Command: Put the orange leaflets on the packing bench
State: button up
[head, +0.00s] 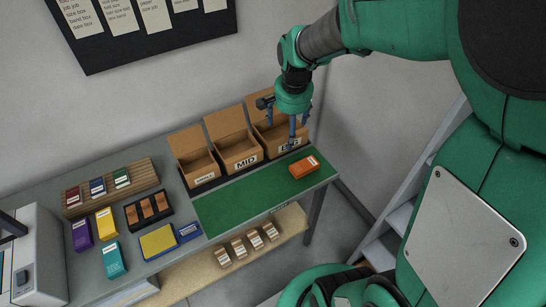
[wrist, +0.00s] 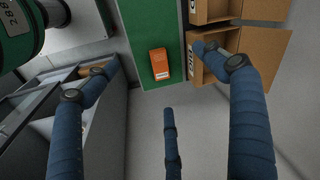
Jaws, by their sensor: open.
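An orange pack with a white label (head: 304,167), which looks like the orange leaflets, lies flat on a green mat (head: 240,203) near the right end of a grey bench (head: 178,188). In the wrist view the pack (wrist: 159,64) lies on the green strip near the bench edge, seen between my spread fingers. My gripper (head: 287,130) is open and empty, with blue fingers pointing down. It is above the bench's right end, in front of the box marked BIG and above and apart from the pack. Its fingers (wrist: 158,82) frame the wrist view.
Three open cardboard boxes (head: 239,152) stand along the back of the mat. Coloured packs (head: 105,224), a dark tray (head: 149,209) and a wooden rack (head: 109,186) fill the left. A lower shelf (head: 204,268) holds several small boxes. Most of the mat is clear.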

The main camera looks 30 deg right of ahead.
jog(key=s+a+r+n+t, duration=0.2)
jog(key=s+a+r+n, duration=0.3)
jog(key=s+a+r, duration=0.2)
jog(key=s+a+r+n+t, duration=0.1)
jog(key=s+a+r+n, duration=0.5)
jog(key=s+a, duration=0.3)
jog(key=shift+s+a+r+t+y, duration=0.15)
jog(key=shift+s+r+t+y, duration=0.3)
jog(key=shift+s, duration=0.8)
jog(key=shift+f+b, duration=0.95)
jog(key=shift+b, duration=0.1)
dwell(0.9)
